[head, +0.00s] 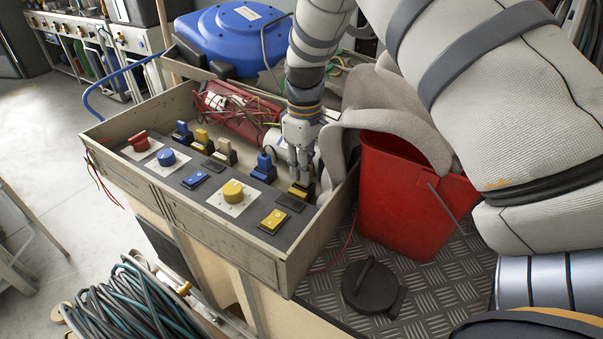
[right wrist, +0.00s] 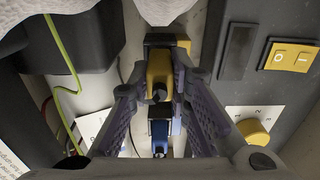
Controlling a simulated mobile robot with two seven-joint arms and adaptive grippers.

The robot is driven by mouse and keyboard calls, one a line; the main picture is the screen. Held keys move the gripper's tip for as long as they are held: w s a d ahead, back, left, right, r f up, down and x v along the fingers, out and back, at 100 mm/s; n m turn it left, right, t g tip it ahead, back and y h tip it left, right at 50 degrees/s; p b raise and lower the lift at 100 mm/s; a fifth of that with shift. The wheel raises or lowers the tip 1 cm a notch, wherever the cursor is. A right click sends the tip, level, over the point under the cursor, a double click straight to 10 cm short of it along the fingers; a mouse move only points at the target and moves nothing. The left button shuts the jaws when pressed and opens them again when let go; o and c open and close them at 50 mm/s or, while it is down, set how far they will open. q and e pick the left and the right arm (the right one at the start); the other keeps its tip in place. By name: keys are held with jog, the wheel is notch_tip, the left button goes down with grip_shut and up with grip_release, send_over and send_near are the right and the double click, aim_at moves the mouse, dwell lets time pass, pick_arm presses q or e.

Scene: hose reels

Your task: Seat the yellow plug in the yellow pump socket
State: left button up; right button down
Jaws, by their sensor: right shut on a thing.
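My right gripper (head: 301,176) reaches down to the right end of the control panel. In the right wrist view its fingers (right wrist: 168,95) are shut on the yellow plug (right wrist: 160,70), one on each side. A yellow socket block (head: 301,190) shows just under the fingertips; it also shows in the right wrist view (right wrist: 182,44) behind the plug. The plug is at or right above this socket; I cannot tell whether it is fully in, as the fingers hide the joint. My left gripper is not in view.
A blue plug (head: 264,163) stands close beside the gripper. More blue and yellow plugs (head: 224,151) line the panel's back. A yellow knob (head: 233,191) and yellow switch (head: 273,221) lie in front. A grey cloth (head: 372,100) and red bucket (head: 398,205) crowd the right.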

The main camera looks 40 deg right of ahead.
jog(key=shift+f, duration=0.85)
jog(key=shift+f, duration=0.15)
jog(key=c, duration=1.5)
grip_release()
notch_tip(320, 180, up, 12)
jog(key=shift+r+p, duration=0.2)
jog(key=shift+p, duration=0.25)
